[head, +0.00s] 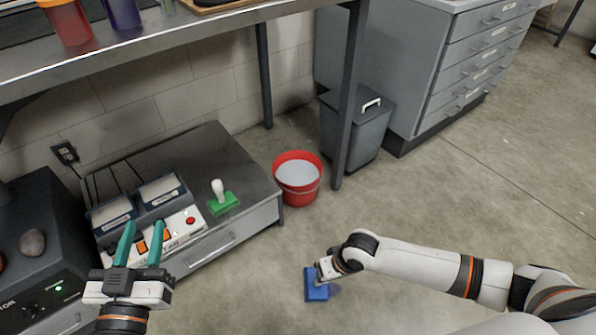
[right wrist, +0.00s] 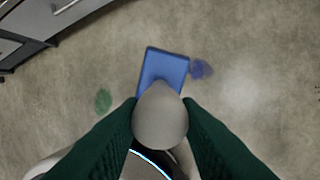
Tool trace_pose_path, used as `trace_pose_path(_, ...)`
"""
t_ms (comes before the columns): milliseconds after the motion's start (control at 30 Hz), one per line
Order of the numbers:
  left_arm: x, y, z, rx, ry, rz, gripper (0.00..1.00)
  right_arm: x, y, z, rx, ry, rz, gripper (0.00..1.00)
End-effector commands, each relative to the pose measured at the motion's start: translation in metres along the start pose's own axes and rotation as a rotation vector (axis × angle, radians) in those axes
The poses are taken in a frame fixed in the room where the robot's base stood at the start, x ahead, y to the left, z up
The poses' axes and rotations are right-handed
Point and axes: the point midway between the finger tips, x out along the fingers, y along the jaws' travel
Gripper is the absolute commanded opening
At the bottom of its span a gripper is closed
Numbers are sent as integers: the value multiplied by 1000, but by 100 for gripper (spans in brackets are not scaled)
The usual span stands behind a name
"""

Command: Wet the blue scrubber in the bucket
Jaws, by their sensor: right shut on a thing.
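The blue scrubber (head: 316,291) hangs from my right gripper (head: 322,274), in front of the bucket in the head view. In the right wrist view its blue pad (right wrist: 163,68) lies beyond a pale rounded handle (right wrist: 160,115), with the dark green fingers (right wrist: 160,112) closed on both sides of the handle. The red bucket (head: 300,198) stands upright on the floor, filled with pale liquid (head: 297,173); the scrubber is apart from it. My left gripper (head: 143,232) is open and empty at the lower left, over the device on the low cabinet.
A green scrubber with a white handle (head: 223,204) sits on the low cabinet (head: 245,172) left of the bucket. A table leg (head: 347,110) and grey bin (head: 357,135) stand right of the bucket. A green spot (right wrist: 103,101) and blue spot (right wrist: 201,69) mark the floor.

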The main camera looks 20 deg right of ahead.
Motion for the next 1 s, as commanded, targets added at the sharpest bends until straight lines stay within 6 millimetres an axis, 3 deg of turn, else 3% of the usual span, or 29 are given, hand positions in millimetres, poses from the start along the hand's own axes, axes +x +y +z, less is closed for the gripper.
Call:
trace_pose_path(467,-14,8,-44,5,304,18,36,-10,3,3,-1,-1,2,11)
trace_pose_path(1000,-44,14,-84,5,607,36,36,-18,4,4,0,-1,1,11)
